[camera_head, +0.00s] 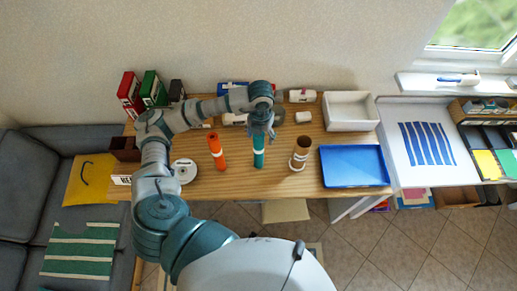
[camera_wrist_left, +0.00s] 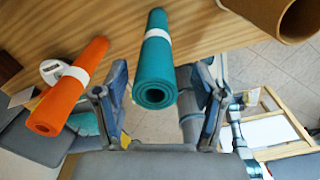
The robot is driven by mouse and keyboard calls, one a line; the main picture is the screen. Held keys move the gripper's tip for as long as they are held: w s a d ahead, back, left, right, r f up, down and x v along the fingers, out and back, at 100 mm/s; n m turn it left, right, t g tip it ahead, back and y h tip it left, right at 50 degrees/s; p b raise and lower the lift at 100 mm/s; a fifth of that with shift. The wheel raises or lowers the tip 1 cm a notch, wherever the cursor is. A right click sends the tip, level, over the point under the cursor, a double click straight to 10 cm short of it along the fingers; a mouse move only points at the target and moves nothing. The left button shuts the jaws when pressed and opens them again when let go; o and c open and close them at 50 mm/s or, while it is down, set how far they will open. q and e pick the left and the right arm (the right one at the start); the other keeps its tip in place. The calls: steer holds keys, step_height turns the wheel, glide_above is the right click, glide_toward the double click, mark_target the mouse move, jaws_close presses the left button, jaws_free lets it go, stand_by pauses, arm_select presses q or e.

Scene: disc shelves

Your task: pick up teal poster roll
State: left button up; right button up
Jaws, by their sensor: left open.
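The gripper is open and holds nothing. My right gripper is not in view.
A white disc-like object (camera_head: 184,171) lies further left. A blue tray (camera_head: 353,166) and a white bin (camera_head: 349,111) are at the table's right.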

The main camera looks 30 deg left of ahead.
mark_target(259, 151)
arm_select(q)
steer(key=shift+s+f, duration=0.2)
step_height(259, 151, down, 4)
steer(key=shift+a+f+p, duration=0.1)
steer(key=shift+f+p, duration=0.1)
steer(key=shift+p, duration=0.55)
steer(key=shift+f, duration=0.2)
steer(key=shift+a, duration=0.15)
steer(key=c, duration=1.3)
steer(key=shift+r, duration=0.1)
